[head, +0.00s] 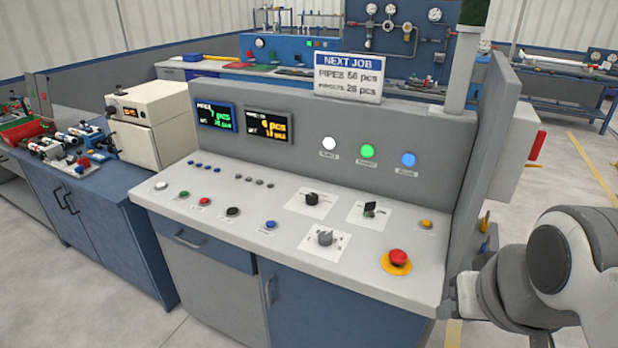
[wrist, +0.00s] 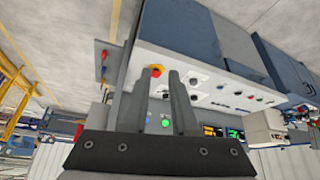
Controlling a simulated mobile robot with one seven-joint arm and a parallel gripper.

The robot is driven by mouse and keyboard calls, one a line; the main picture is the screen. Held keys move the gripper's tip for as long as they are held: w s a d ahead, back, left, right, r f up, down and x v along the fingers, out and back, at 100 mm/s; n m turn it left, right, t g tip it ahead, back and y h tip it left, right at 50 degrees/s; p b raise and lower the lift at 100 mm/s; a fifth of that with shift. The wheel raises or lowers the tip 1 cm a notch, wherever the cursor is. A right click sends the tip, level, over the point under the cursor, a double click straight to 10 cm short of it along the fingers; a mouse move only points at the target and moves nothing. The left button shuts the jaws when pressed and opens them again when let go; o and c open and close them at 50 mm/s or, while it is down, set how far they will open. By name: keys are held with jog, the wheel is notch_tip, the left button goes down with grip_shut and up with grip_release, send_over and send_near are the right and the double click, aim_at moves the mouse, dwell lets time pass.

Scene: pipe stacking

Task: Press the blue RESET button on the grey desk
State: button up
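The blue button (head: 270,225) sits on the sloping top of the grey desk (head: 270,262), in the front row, with a small label too blurred to read. My gripper (wrist: 159,72) shows in the wrist view with its two dark fingers apart and nothing between them. In the head view my arm is at the right, beyond the desk's right end, and the fingers cannot be made out there. The gripper is well away from the blue button.
A red mushroom button (head: 398,257) on a yellow base stands at the desk's right end. A black button (head: 233,211) and a grey knob (head: 325,238) flank the blue one. Another blue button (head: 408,159) is on the upright panel. The space above the desk is clear.

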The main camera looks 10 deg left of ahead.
grip_shut()
dwell(1.2)
